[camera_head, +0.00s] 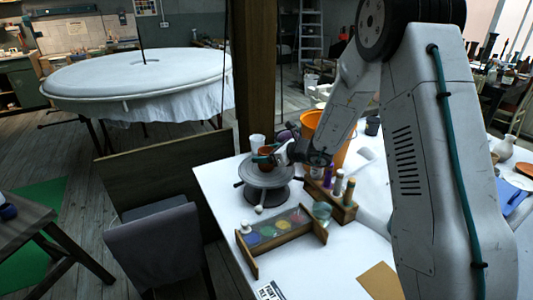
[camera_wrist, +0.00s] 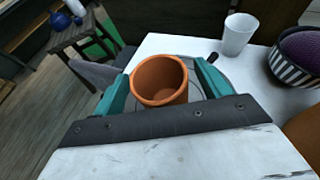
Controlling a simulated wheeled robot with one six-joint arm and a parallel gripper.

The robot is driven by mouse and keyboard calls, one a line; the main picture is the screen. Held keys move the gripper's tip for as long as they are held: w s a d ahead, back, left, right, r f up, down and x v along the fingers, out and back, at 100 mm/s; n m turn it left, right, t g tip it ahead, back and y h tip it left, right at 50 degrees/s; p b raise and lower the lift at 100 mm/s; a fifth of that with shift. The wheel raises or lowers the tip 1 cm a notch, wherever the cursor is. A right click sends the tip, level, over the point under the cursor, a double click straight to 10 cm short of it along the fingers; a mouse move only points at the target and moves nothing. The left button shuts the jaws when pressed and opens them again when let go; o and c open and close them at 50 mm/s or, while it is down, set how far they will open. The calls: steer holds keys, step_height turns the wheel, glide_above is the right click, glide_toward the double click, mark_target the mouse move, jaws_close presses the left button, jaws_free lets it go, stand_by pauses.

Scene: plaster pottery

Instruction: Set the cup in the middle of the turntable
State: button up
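A terracotta cup (camera_wrist: 160,84) stands between the two teal fingers of my gripper (camera_wrist: 161,76) in the wrist view, its opening visible and empty. Narrow gaps show between the cup and the fingers, clearer on the right. In the head view the cup (camera_head: 267,151) is over the grey turntable (camera_head: 262,178), partly covered by my gripper (camera_head: 270,156), which reaches in from the right. The turntable (camera_wrist: 194,97) is mostly hidden behind the cup and fingers in the wrist view. I cannot see whether the cup's base touches it.
A white cup (camera_wrist: 237,34) and a striped bowl (camera_wrist: 296,57) stand behind and right of the turntable. An orange bucket (camera_head: 312,122), a wooden rack with bottles (camera_head: 338,190) and a paint box (camera_head: 276,238) are close by. The table's left edge is near.

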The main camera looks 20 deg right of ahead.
steer(key=shift+r, duration=0.25)
steer(key=shift+s+d+r, duration=0.15)
steer(key=shift+r, duration=0.1)
steer(key=v, duration=1.2)
steer(key=s+a+r+n+g, duration=0.4)
steer(key=s+a+r+n, duration=0.15)
steer(key=s+n, duration=0.35)
steer(key=s+a+r+n+g, duration=0.45)
steer(key=s+a+n, duration=0.25)
steer(key=s, duration=0.4)
steer(key=s+d+r+n+h, duration=0.1)
steer(key=s+d+n+h, duration=0.3)
steer(key=s, duration=0.5)
steer(key=s+d+r+n+h, duration=0.1)
steer(key=s+d+n+h, duration=0.3)
steer(key=s+n, duration=0.4)
steer(key=shift+s, duration=0.55)
